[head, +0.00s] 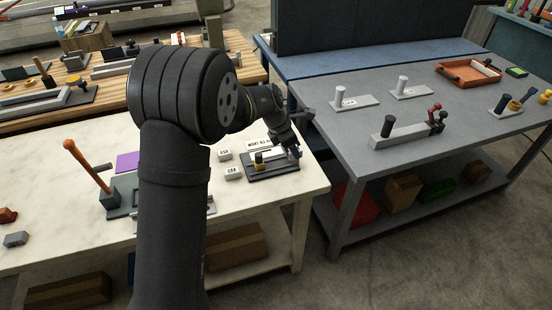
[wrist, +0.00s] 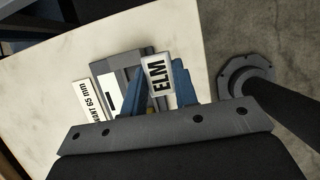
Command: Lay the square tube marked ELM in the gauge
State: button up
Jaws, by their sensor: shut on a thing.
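The square tube marked ELM (wrist: 159,70) is a pale block with black letters, held between the blue fingers of my gripper (wrist: 160,88). In the head view my gripper (head: 293,152) is at the right end of the gauge (head: 280,174), a dark grey plate with a yellow-and-black knob. The gauge also shows in the wrist view (wrist: 122,68), behind and left of the tube. I cannot tell whether the tube touches the gauge. A card reading WANT 65 mm (wrist: 91,100) lies beside the gauge.
Two other pale labelled tubes, one farther back (head: 224,155) and one nearer (head: 233,173), lie left of the gauge on the cream table (head: 60,205). A grey table (head: 430,85) is to the right, across a gap.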

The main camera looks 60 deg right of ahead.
send_over(279, 164)
jog(key=f, duration=0.2)
jog(key=w+f, duration=0.1)
jog(key=f, duration=0.1)
jog(key=shift+a+f, duration=0.1)
jog(key=shift+a, duration=0.25)
jog(key=shift+f, duration=2.05)
jog(key=shift+a+f, duration=0.1)
jog(key=shift+f, duration=0.35)
jog(key=o, duration=0.9)
jog(key=shift+f, duration=0.1)
jog(key=shift+r, duration=0.3)
jog(key=shift+o, duration=0.2)
jog(key=v, duration=1.2)
jog(key=shift+r, duration=0.25)
